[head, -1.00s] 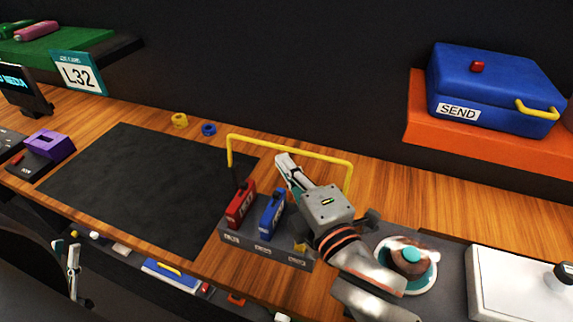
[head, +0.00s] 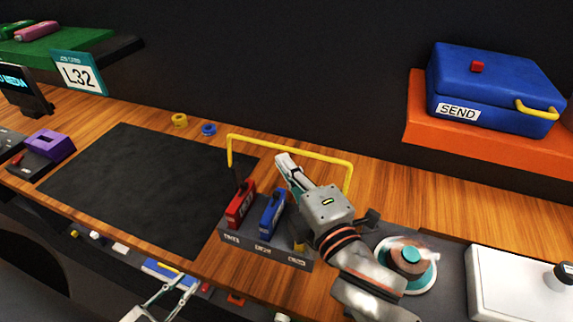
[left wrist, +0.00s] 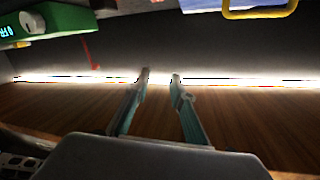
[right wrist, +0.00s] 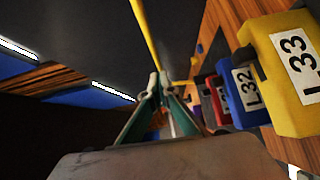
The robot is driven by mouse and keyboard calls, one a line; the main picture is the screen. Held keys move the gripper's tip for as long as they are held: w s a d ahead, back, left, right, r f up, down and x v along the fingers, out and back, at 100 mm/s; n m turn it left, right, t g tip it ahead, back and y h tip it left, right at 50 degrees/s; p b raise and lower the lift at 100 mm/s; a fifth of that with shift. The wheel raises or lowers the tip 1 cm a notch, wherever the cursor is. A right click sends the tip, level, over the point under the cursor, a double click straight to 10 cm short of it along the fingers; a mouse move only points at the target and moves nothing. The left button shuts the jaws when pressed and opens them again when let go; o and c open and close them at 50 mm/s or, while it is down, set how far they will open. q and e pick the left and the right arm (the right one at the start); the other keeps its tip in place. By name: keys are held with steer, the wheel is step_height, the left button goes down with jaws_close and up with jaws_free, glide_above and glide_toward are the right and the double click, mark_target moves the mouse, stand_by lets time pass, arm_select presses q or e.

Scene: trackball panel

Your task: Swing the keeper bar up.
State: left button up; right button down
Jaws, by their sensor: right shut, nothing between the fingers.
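The keeper bar is a yellow bar (head: 290,148) shaped like an arch. In the head view it stands above and behind a grey rack (head: 262,250) that holds a red cartridge (head: 240,203) and a blue cartridge (head: 271,213). A yellow cartridge labelled L33 (right wrist: 290,70) shows in the right wrist view. My right gripper (head: 285,160) is shut and empty close to the bar's crosspiece; whether it touches cannot be told. In the right wrist view the bar (right wrist: 146,35) runs down towards the fingertips. My left gripper (head: 165,302) is open and empty below the bench front.
A dark mat (head: 130,185) lies left of the rack. A trackball (head: 411,258) and a white box (head: 515,285) are to the right. A blue SEND case (head: 490,85) sits on an orange shelf (head: 425,120). Yellow and blue rings lie behind the mat.

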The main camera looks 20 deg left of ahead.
arm_select(q)
steer(key=w+d+n+g+y, duration=0.1)
steer(key=w+d+g, duration=0.1)
steer(key=d, duration=0.6)
steer(key=w+d+f+n+g+y, duration=0.1)
steer(key=w+d+g, duration=0.2)
steer(key=d, duration=0.6)
steer(key=shift+f+g, duration=0.2)
steer(key=shift+g, duration=0.5)
steer(key=shift+a, duration=0.1)
arm_select(e)
steer(key=v, duration=1.2)
